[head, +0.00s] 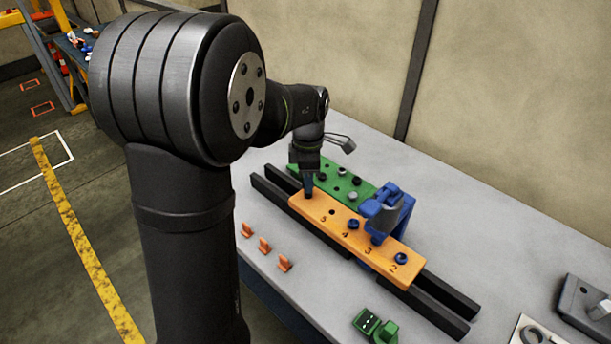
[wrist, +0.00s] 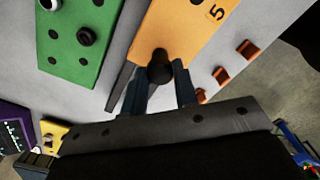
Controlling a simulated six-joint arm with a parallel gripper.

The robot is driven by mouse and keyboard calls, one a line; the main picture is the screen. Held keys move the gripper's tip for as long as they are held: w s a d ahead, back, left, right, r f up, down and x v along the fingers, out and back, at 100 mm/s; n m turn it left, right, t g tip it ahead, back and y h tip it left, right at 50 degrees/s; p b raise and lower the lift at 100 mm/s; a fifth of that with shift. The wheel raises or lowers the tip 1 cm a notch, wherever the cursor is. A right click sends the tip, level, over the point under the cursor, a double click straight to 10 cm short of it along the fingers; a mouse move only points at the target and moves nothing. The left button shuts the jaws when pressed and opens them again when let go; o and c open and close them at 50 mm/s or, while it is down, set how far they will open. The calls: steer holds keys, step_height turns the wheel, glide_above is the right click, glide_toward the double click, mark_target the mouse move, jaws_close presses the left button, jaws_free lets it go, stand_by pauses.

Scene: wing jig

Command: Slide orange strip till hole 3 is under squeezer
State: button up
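The orange strip (head: 318,207) lies along black rails on the table, with numbers 5, 4, 3 and 2 showing. Hole 5 is empty; blue pegs sit at 4 (head: 353,224) and 2 (head: 401,258). The blue squeezer (head: 388,207) stands over the strip. Its grey-blue arm comes down beside the number 3 and hides hole 3, so exact alignment cannot be told. My gripper (head: 308,188) is at the strip's far-left end. In the wrist view, its fingers (wrist: 160,82) stand either side of a dark knob (wrist: 160,68) on the strip's end and appear to touch it.
A green plate (head: 330,178) with several dark and grey pegs lies behind the strip. Several small orange clips (head: 264,245) stand in front of the rails. A green device (head: 375,325) is near the front edge. Black rails (head: 440,298) extend bare past the strip's right end.

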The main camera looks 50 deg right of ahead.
steer(key=o, duration=0.4)
step_height(320, 180, up, 18)
steer(key=shift+f, duration=0.25)
steer(key=shift+f, duration=0.1)
stand_by(0.6)
step_height(320, 180, down, 18)
steer(key=shift+r, duration=0.25)
steer(key=shift+w+r, duration=0.1)
steer(key=shift+w, duration=0.05)
stand_by(0.4)
